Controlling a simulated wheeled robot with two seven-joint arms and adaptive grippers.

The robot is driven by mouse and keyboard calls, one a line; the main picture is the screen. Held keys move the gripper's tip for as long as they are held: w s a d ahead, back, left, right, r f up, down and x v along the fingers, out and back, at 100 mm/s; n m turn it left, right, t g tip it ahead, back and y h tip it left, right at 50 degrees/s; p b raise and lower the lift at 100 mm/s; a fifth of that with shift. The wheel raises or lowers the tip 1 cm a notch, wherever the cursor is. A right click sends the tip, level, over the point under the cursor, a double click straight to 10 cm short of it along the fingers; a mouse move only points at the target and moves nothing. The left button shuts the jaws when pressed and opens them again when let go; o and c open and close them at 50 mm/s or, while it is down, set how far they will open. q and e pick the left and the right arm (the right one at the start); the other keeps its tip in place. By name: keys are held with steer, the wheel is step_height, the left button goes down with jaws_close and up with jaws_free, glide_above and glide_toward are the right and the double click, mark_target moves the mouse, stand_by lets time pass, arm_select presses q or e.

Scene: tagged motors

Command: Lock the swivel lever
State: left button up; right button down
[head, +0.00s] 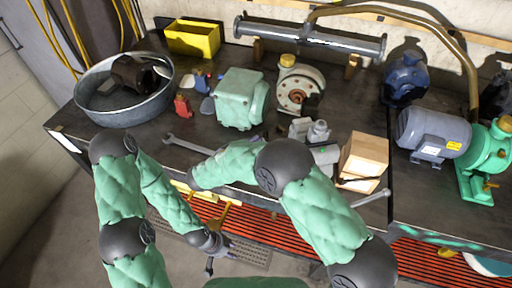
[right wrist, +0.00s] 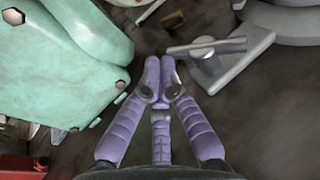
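The swivel lever (right wrist: 205,47) shows in the right wrist view as a short grey bar above a round pivot. It sits on a grey bracket (right wrist: 240,62). My right gripper (right wrist: 160,72) has lilac fingers that meet at the tips with nothing between them. In the head view the grey fixture (head: 318,131) is right of the teal motor, and my right forearm hides most of the right gripper. My left gripper (head: 219,257) is low over the floor before the bench, its fingers spread and empty.
The teal motor (head: 240,98) stands close left of the right gripper. A wooden block (head: 363,162) is right of the fixture, and a round pump (head: 298,88) behind it. A wrench (head: 188,144) lies at the bench front. A metal tub (head: 97,112) stands far left.

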steer(key=shift+w+d+p, duration=0.35)
steer(key=shift+w+p, duration=0.15)
steer(key=shift+w, duration=0.15)
steer(key=shift+w+d+p, duration=0.35)
steer(key=shift+w+d, duration=0.15)
steer(key=shift+d, duration=0.1)
stand_by(1.0)
step_height(320, 180, up, 10)
stand_by(0.5)
stand_by(0.4)
